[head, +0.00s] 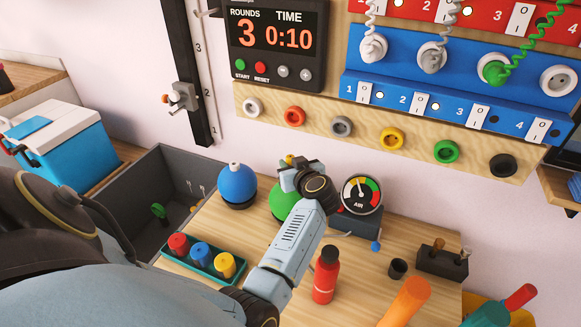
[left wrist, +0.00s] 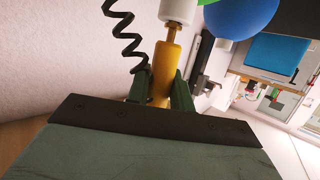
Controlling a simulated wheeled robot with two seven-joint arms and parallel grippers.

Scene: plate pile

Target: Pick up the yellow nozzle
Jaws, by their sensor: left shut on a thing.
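The yellow nozzle (left wrist: 161,75) is between the two dark green fingers of my left gripper (left wrist: 160,92), which is shut on it. Its narrow tip points up in the left wrist view and meets a white cylinder (left wrist: 178,11); I cannot tell whether they touch. In the head view my left gripper (head: 293,163) is in front of the green ball (head: 281,203), and only a small yellow bit of the nozzle (head: 289,159) shows. My right gripper is not in view.
A blue ball (head: 237,184) stands left of the gripper, an air gauge (head: 361,194) right of it. A teal tray (head: 207,268) with coloured cylinders, a red bottle (head: 326,274) and a grey bin (head: 150,190) are nearby. A black coiled cord (left wrist: 127,42) hangs beside the nozzle.

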